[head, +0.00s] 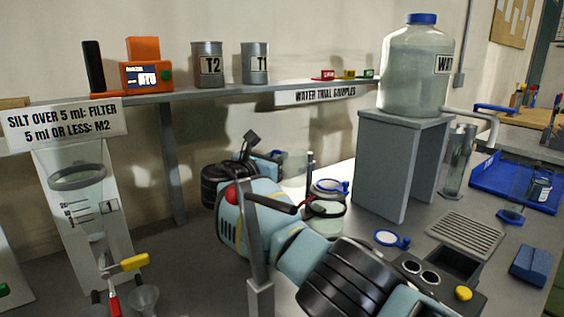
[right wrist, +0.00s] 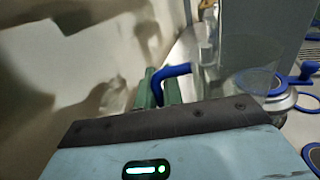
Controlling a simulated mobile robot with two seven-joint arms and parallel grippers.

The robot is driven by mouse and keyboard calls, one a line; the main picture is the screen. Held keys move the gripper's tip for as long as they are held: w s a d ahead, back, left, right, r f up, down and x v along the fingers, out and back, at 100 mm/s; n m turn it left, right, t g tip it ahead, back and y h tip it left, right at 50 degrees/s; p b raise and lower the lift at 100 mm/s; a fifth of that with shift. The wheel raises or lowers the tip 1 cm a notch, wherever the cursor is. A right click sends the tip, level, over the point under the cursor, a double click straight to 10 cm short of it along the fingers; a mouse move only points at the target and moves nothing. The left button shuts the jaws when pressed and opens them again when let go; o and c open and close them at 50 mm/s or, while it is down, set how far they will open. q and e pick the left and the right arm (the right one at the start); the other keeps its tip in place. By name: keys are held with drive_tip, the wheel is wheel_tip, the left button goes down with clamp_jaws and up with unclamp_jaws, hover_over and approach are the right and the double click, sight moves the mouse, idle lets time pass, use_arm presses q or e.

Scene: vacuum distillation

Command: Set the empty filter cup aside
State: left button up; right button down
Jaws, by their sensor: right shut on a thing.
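The clear filter cup (head: 294,168) shows faintly in the head view, behind my right arm; it looks empty. In the right wrist view the see-through cup (right wrist: 245,82) is to the right of the fingers, and its bent blue handle (right wrist: 176,70) runs between them. My right gripper (right wrist: 160,88) is shut on this handle. In the head view the right gripper (head: 274,157) is near the wall, partly hidden by my own wrist. The cup's base is not clear to see. My left gripper is not in view.
A jar with a blue-rimmed top (head: 329,187) stands just right of the cup. A grey stand (head: 388,170) holds a large water bottle (head: 418,65). A shelf (head: 225,90) with tins runs above. A blue lid (head: 391,239) and drain grate (head: 465,236) lie right.

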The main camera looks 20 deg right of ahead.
drive_tip(key=shift+d+g, duration=0.3)
idle(0.4)
drive_tip(key=c, duration=1.8)
unclamp_jaws()
drive_tip(key=shift+d, duration=0.15)
drive_tip(key=shift+a, duration=0.2)
